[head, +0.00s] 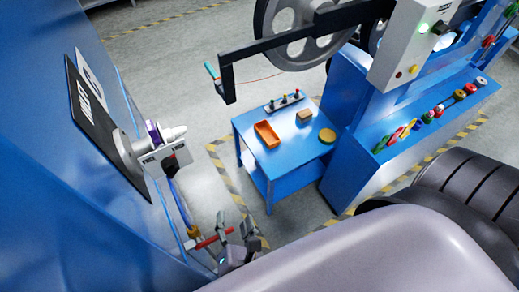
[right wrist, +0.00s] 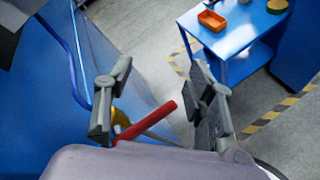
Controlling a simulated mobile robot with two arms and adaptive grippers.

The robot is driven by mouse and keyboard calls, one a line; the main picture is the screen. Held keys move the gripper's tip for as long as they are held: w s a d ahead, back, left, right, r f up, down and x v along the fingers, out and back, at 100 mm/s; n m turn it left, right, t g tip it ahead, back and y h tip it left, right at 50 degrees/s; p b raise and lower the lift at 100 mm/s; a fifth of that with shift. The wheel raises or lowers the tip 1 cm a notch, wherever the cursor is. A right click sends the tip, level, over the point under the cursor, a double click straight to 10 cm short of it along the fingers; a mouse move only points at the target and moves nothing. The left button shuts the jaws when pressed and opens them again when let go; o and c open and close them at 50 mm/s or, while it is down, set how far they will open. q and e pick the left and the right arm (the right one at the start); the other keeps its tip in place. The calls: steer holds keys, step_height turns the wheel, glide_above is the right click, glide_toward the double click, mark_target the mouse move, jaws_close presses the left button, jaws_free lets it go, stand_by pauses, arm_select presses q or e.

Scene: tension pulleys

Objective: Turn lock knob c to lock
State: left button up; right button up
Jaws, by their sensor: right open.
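A grey block with small printed labels (head: 148,160) is mounted on the blue panel at the left in the head view. My right gripper (head: 236,226) is open, below and to the right of the block. In the right wrist view its fingers (right wrist: 160,97) stand wide apart. A red handle (right wrist: 145,123) shows between them, near the left finger; contact cannot be told. My left gripper is not in view.
A dark sign (head: 92,115) and a white cylinder (head: 173,133) are on the panel. A blue table (head: 290,158) with an orange tray (head: 267,134) stands beyond. A blue machine (head: 350,130) with a large wheel (head: 300,30) is behind. Grey floor (head: 190,90) lies between.

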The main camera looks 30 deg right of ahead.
steer(key=d+f+m+g, duration=0.3)
steer(key=f+m, duration=0.1)
steer(key=f, duration=0.4)
steer(key=d+f+m+g, duration=0.2)
steer(key=d+f+m, duration=0.1)
steer(key=f, duration=0.4)
steer(key=shift+s+d+f+m+g+y+b, duration=0.2)
steer(key=shift+d+f+m+g+y+b, duration=0.2)
steer(key=shift+m, duration=0.2)
steer(key=shift+r, duration=0.1)
